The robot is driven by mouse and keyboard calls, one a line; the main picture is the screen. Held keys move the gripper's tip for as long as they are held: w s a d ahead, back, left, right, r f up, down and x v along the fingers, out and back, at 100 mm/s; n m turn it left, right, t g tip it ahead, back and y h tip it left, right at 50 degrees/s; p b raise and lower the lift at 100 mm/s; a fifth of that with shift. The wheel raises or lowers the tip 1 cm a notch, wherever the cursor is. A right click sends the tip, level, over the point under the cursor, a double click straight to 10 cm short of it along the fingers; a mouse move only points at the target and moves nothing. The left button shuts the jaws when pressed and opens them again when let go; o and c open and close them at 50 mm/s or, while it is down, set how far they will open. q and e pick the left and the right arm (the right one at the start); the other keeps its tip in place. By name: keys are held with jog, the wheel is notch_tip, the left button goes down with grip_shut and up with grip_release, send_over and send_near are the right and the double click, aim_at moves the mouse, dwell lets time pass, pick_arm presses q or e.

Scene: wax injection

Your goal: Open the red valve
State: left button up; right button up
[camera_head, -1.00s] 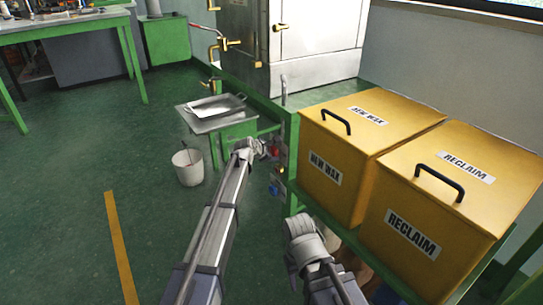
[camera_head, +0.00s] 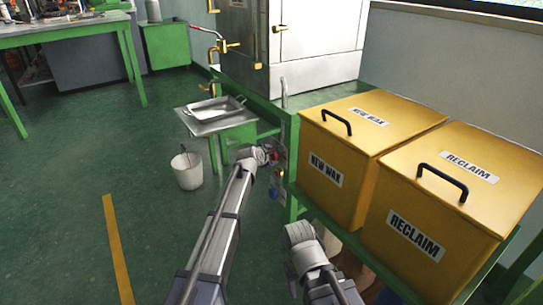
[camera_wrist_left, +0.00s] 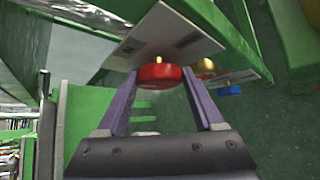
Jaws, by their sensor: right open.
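The red valve (camera_wrist_left: 160,76) is a round red knob with a brass stem, under a white plate in the left wrist view. The two purple fingers of my left gripper (camera_wrist_left: 160,80) stand on either side of it, their tips against its rim. In the head view my left gripper (camera_head: 262,155) is low beside the green stand, and a bit of red shows just past it. My right gripper (camera_head: 298,232) is lower in the head view, in front of the yellow boxes and away from the valve. Its fingers are hard to make out.
A blue knob (camera_wrist_left: 230,89) and a yellow knob sit right of the red valve. The yellow NEW WAX box (camera_head: 348,215) and RECLAIM box (camera_head: 440,205) stand at right. A metal tray (camera_head: 214,110) and a white bucket (camera_head: 187,170) are at left.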

pick_arm(q)
jog(key=o, duration=0.3)
jog(key=shift+o, duration=0.2)
jog(key=shift+r, duration=0.1)
jog(key=p+v, duration=0.4)
jog(key=v, duration=0.3)
jog(key=shift+s, duration=0.35)
jog(key=shift+r, duration=0.1)
